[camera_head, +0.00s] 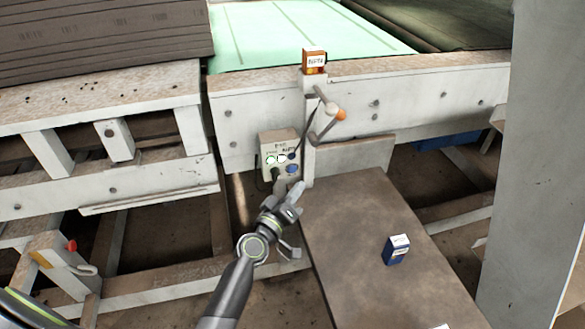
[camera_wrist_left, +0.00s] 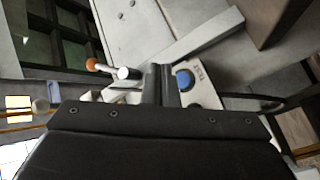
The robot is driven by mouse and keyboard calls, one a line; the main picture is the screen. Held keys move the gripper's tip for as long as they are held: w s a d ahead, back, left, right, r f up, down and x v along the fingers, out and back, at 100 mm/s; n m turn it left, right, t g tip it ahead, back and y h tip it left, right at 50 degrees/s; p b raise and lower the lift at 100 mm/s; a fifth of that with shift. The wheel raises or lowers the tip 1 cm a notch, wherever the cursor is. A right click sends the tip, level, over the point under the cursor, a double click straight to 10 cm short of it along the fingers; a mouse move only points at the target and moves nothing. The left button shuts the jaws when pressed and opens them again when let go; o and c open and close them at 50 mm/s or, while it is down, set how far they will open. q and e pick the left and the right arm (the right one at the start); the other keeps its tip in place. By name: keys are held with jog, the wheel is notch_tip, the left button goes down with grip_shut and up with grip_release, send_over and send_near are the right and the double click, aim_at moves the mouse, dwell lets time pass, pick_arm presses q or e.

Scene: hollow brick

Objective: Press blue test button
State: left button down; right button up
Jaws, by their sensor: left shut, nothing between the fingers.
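The control box (camera_head: 277,152) is a small beige panel fixed to the white frame, with green and white buttons on its face. The blue button (camera_head: 292,169) sits at its lower right. The blue button also shows in the left wrist view (camera_wrist_left: 184,79), just right of the fingers. My left gripper (camera_head: 297,188) is shut and empty, just below the blue button in the head view. In the left wrist view its dark fingers (camera_wrist_left: 160,82) are together beside the button. I cannot tell whether they touch the box. My right gripper is not in view.
A lever with an orange knob (camera_head: 341,114) sticks out right of the box. An orange box (camera_head: 314,61) stands on the beam above. A blue box (camera_head: 396,249) lies on the brown board (camera_head: 350,235). A grey pillar (camera_head: 540,150) stands at the right.

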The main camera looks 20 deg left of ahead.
aim_at(292, 169)
pick_arm(q)
jog(key=w+a, duration=0.2)
jog(key=w, duration=0.1)
dwell(0.6)
jog(key=shift+w+a+b, duration=0.1)
jog(key=shift+b, duration=0.25)
dwell(1.2)
jog(key=shift+w+a, duration=0.15)
jog(key=shift+w, duration=0.1)
jog(key=shift+w+a, duration=0.2)
jog(key=shift+w, duration=0.1)
dwell(0.7)
jog(key=shift+s, duration=0.1)
jog(key=shift+s+d, duration=0.45)
jog(key=shift+s, duration=0.15)
